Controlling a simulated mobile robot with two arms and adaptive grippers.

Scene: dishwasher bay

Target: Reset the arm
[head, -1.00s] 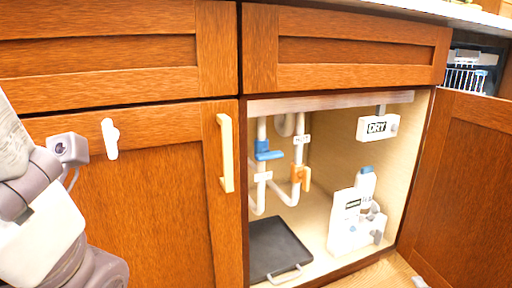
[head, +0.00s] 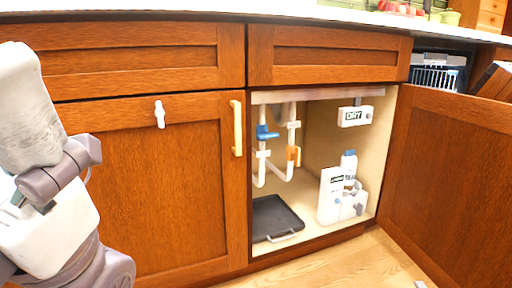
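My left arm comes in at the left edge in the head view. It is folded in front of the left cabinet, with a pale upper link above a purple-grey joint and a white link. No fingers of my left gripper show. A small pale piece shows at the bottom edge, right of the middle; I cannot tell what it is. No fingers of my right gripper can be made out.
The left cabinet door (head: 165,205) is shut, with a pale handle (head: 237,128) and a white hook (head: 160,114). The right door (head: 458,165) stands open. Inside are white pipes, a black tray (head: 272,218), a white bottle unit (head: 332,196) and a "DRY" box (head: 354,116).

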